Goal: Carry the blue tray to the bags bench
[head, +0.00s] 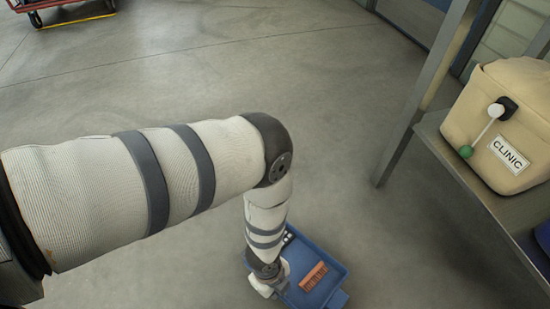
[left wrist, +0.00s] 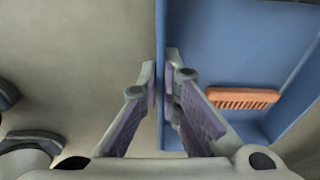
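My left gripper (head: 268,287) is at the tray's left side. In the left wrist view, the fingers (left wrist: 161,80) are closed together with the wall of the blue tray (left wrist: 205,45) between them. I cannot tell how high the tray is above the floor. My right gripper is not in view.
At the right stands a metal bench (head: 480,205) with a tan bag (head: 515,115) labelled CLINIC on it. A blue thing (head: 544,238) shows at the right edge. A red cart (head: 65,12) is at the top left. The grey floor (head: 340,130) between is clear.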

